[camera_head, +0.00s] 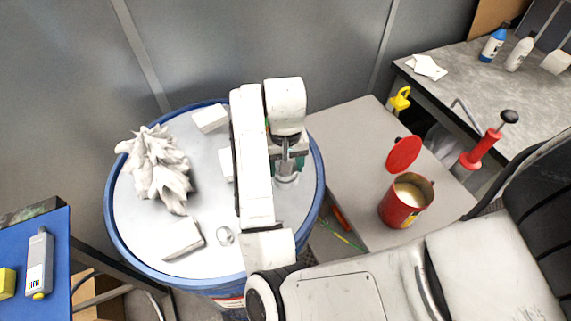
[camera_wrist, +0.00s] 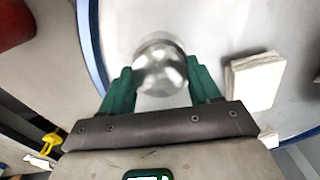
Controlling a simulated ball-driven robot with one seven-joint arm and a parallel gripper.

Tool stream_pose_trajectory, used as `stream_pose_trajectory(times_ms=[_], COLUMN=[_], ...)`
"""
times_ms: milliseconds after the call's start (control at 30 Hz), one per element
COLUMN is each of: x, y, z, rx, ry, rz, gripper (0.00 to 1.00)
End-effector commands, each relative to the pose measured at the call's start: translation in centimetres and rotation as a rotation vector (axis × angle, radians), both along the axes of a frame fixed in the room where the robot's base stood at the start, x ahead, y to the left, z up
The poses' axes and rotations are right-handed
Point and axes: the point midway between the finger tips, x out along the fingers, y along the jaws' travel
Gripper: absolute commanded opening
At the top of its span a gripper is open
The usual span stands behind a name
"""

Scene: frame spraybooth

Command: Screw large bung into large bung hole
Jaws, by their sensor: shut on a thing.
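The large bung (camera_wrist: 160,70) is a round, shiny silver piece between the green fingers of my gripper (camera_wrist: 160,78) in the wrist view. My gripper (camera_head: 288,160) is shut on it and points down over the right part of the drum's pale lid. In the head view the bung (camera_head: 287,178) shows just below the fingers, at or very near the lid. The blue-rimmed drum (camera_head: 112,205) stands below my arm. The large bung hole is hidden under the bung and gripper, so I cannot tell how deep the bung sits. A smaller silver round fitting (camera_head: 225,236) shows on the lid's front part.
Crumpled white rags (camera_head: 155,168) and white blocks (camera_head: 183,240) lie on the lid. A blue surface (camera_head: 55,265) is at left.

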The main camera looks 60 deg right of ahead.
Motion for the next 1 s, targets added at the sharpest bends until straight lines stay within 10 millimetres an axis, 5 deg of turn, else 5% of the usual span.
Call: stream_pose_trajectory(times_ms=[200, 567, 1000], x=[0.02, -0.04, 0.04], y=[-0.02, -0.06, -0.04], z=[-0.21, -0.11, -0.08], rx=[0.001, -0.001, -0.001], ry=[-0.001, 0.001, -0.001], rz=[-0.243, -0.285, -0.674], gripper=[0.33, 0.33, 0.33])
